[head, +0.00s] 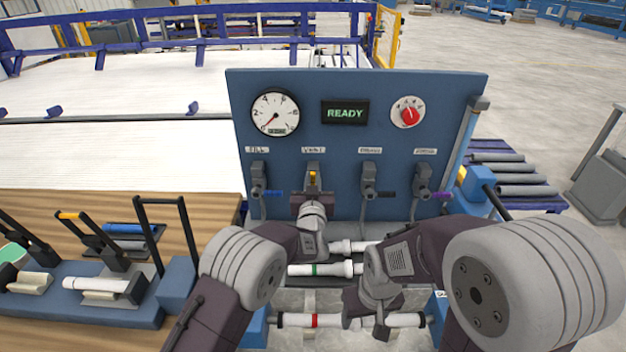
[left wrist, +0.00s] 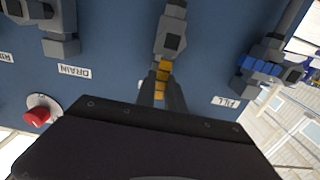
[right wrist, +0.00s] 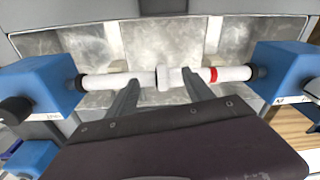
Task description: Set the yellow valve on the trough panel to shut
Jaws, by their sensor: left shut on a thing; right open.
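The blue trough panel (head: 345,155) stands upright ahead with a row of valves under labels. The yellow valve (head: 312,178) is second from the left, under the VENT label. Its yellow handle also shows in the left wrist view (left wrist: 164,72), pointing from the grey valve body into my jaws. My left gripper (head: 312,190) is shut on this handle, with a finger on either side of it. My right gripper (right wrist: 155,88) is open above the front white pipe with a red band (right wrist: 225,74). Its fingers reach down near the pipe's middle collar and do not visibly grip it.
The other valves have blue (head: 268,194), black (head: 385,194) and purple (head: 440,195) handles. Above are a gauge (head: 275,113), a READY display (head: 345,112) and a red knob (head: 410,116). A wooden bench with clamps stands left.

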